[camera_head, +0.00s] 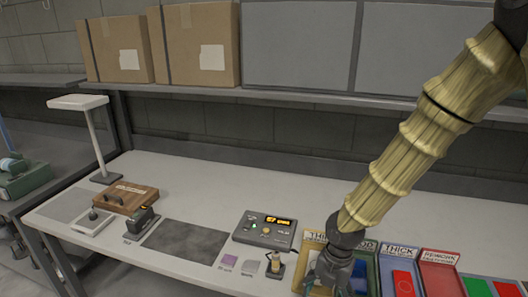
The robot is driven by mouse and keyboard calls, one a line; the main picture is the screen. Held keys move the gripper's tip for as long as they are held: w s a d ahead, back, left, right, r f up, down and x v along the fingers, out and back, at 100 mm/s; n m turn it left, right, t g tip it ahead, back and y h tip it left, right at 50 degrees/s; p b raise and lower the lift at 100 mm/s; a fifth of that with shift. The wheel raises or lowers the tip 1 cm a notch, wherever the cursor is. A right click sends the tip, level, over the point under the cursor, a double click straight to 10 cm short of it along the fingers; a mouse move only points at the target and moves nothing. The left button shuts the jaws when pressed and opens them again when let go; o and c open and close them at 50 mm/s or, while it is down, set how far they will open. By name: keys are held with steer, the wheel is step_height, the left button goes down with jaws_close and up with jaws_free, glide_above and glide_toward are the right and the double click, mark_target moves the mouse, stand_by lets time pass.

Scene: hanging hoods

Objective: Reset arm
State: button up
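My arm reaches down from the upper right, wrapped in a tan segmented cover. My gripper (325,280) is dark and sits low over the left labelled tray (312,243) on the right part of the bench. That tray's label is partly covered by my arm, with "THI" and "OOD" showing. Whether the fingers are open or shut, or hold anything, is too small and dark to tell. A small tan-and-dark item (275,265) stands just left of my gripper.
The bench (205,195) also bears a "THICK" tray (398,254), a red-backed tray (438,258), a meter with a lit display (264,230), a dark mat (186,245), a wooden box (127,196) and a lamp (90,125). Cardboard boxes (200,45) sit on the shelf above. The bench behind the meter is clear.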

steer(key=s+d+f+m+y, duration=0.1)
steer(key=s+f+m, duration=1.6)
steer(key=f+m, duration=0.45)
steer(key=s+d+f+m+h, duration=0.1)
steer(key=s+d+f+m, duration=0.4)
steer(key=s+m, duration=0.3)
steer(key=shift+s+d+f+h, duration=0.15)
steer(key=shift+f+h, duration=0.05)
steer(key=shift+h, duration=0.1)
